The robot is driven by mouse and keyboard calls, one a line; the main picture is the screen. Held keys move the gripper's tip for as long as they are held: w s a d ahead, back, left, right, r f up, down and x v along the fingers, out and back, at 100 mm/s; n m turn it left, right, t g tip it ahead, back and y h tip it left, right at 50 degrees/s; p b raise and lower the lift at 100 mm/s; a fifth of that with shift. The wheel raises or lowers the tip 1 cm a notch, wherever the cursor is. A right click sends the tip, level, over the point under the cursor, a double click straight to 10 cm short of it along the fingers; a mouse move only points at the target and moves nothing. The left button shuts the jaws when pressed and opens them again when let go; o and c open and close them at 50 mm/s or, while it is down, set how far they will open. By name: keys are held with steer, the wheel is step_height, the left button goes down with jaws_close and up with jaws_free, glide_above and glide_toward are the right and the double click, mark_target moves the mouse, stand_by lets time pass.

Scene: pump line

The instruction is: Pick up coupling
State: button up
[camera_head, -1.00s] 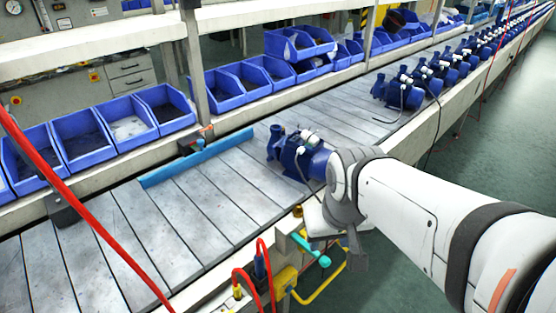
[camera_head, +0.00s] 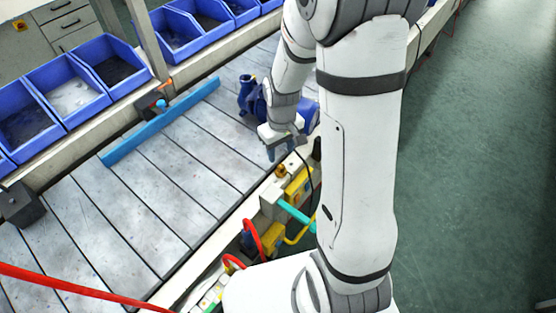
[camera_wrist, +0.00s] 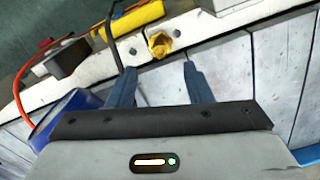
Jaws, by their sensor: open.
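The coupling looks to be the small brass-yellow fitting (camera_wrist: 159,44) in the wrist view. It sits on the pale rail along the conveyor's edge, just beyond my fingertips and between their lines. In the head view the brass fitting (camera_head: 280,170) is on the near rail, close to my gripper (camera_head: 280,153). My gripper also shows in the wrist view (camera_wrist: 159,70), with its two blue fingers apart and nothing between them. The fingers are apart from the fitting.
A blue pump (camera_head: 302,108) stands on the conveyor (camera_head: 165,165), partly hidden by my arm. A yellow and grey box (camera_head: 285,196) with a teal handle is at the rail. A black cable (camera_wrist: 116,40) runs near the left finger.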

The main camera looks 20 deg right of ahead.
mark_target(281, 166)
steer(key=shift+s+f+p, duration=0.1)
steer(key=shift+f+p, duration=0.25)
steer(key=shift+f, duration=3.2)
jaws_close()
